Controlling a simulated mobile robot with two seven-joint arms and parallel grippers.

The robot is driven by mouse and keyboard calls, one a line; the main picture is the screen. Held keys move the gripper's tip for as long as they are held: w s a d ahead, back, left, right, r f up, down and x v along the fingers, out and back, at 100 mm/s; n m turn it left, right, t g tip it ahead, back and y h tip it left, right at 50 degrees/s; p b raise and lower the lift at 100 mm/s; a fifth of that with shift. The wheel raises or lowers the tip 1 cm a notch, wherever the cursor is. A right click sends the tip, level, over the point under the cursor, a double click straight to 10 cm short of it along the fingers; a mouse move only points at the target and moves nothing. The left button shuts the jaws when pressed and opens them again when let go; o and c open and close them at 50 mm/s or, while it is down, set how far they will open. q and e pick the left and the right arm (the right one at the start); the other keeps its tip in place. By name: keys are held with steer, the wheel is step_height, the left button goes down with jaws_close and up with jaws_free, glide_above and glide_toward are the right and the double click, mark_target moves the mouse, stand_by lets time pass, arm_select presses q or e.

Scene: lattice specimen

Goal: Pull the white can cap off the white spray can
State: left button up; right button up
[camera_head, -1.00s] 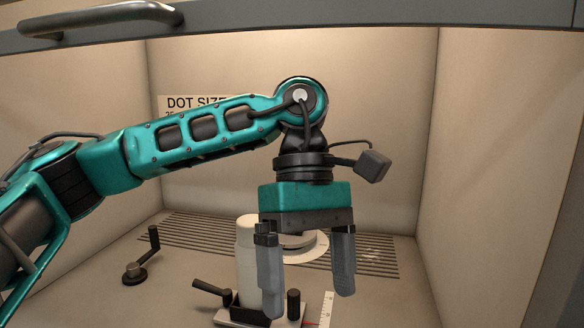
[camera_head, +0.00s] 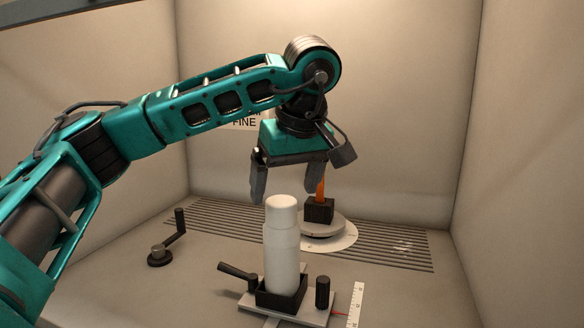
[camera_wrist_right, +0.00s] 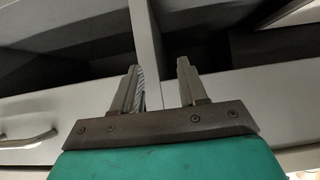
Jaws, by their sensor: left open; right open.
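The white spray can (camera_head: 281,262) stands upright in a black square holder (camera_head: 282,294) on a small slide. The white can cap (camera_head: 281,208) sits on top of it, with a seam below the cap. My left gripper (camera_head: 289,190) is open and empty, above and behind the can in the head view, with its fingers pointing down and apart from the cap. My right gripper (camera_wrist_right: 161,85) shows only in the right wrist view. It is open and nothing is between its fingers.
A round turntable (camera_head: 324,226) behind the can bears a black block (camera_head: 319,210) with an orange piece. A crank handle (camera_head: 168,246) stands at the left. A slotted grille (camera_head: 395,249) crosses the back floor. A ruler (camera_head: 355,303) lies at the right. Drawer fronts (camera_wrist_right: 255,95) fill the right wrist view.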

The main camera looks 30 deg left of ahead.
mark_target(282, 201)
arm_select(q)
steer(key=shift+b+x, duration=0.45)
steer(key=shift+x, duration=1.9)
steer(key=c, duration=1)
